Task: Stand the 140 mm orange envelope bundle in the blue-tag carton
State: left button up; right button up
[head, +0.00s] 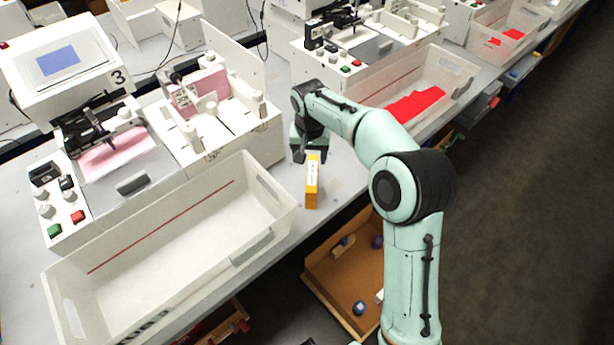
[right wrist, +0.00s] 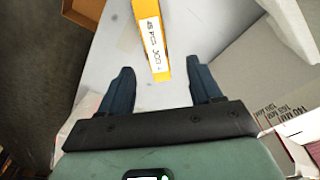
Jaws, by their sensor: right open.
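The orange envelope bundle (head: 311,190) stands upright on the grey table, right of the large clear tray. It has a white printed label on its edge; in the right wrist view the bundle (right wrist: 163,73) lies ahead, its near end between the fingertip lines. My right gripper (head: 304,155) is open and empty, close behind the bundle in the head view; its two dark fingers (right wrist: 162,80) show apart in the right wrist view. I cannot make out a blue-tag carton for certain. An open brown carton (head: 322,252) is below the table's front edge. My left gripper is not in view.
A clear empty tray (head: 270,188) with a red line stands before the plotter marked 3 (head: 62,72). Another clear tray (head: 466,70) holds red sheets. Several small balls lie in the brown carton. Table around the bundle is mostly clear.

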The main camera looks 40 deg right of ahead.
aim_at(312, 173)
jog(key=f, duration=0.5)
jog(key=shift+s+d, duration=0.15)
jog(key=shift+d, duration=0.05)
jog(key=shift+w+f, duration=0.2)
jog(key=shift+f, duration=0.3)
jog(key=f, duration=0.5)
jog(key=shift+w+d, duration=0.15)
jog(key=shift+d, duration=0.25)
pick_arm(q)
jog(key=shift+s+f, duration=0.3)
pick_arm(e)
jog(key=c, duration=1.1)
jog(key=shift+r, duration=0.1)
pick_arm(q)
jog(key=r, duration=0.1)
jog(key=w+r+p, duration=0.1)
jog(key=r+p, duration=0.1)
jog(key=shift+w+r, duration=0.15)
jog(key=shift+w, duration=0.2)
pick_arm(e)
notch_tip(312, 173, up, 20)
